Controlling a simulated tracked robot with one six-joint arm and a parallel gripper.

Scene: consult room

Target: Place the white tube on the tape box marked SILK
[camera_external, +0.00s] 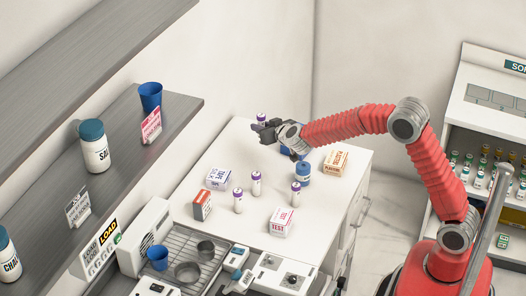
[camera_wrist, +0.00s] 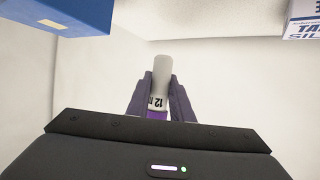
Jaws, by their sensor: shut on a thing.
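My gripper (camera_external: 262,130) is shut on a white tube with a purple cap (camera_external: 261,118), above the far end of the white counter. In the wrist view the tube (camera_wrist: 161,80) sits between the two fingers (camera_wrist: 162,100), with black marking on its side and purple at its near end. The tape box marked SILK (camera_external: 218,180) lies on the counter, below and left of my gripper in the external view. A corner of it shows at the top right of the wrist view (camera_wrist: 305,25). The held tube is apart from the box.
Several purple-capped tubes (camera_external: 256,184) stand on the counter. A blue-lidded jar (camera_external: 303,172), a plaster box (camera_external: 335,163), a TEST box (camera_external: 282,222) and a red-and-white box (camera_external: 202,205) are nearby. A blue object (camera_wrist: 75,14) shows top left in the wrist view.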

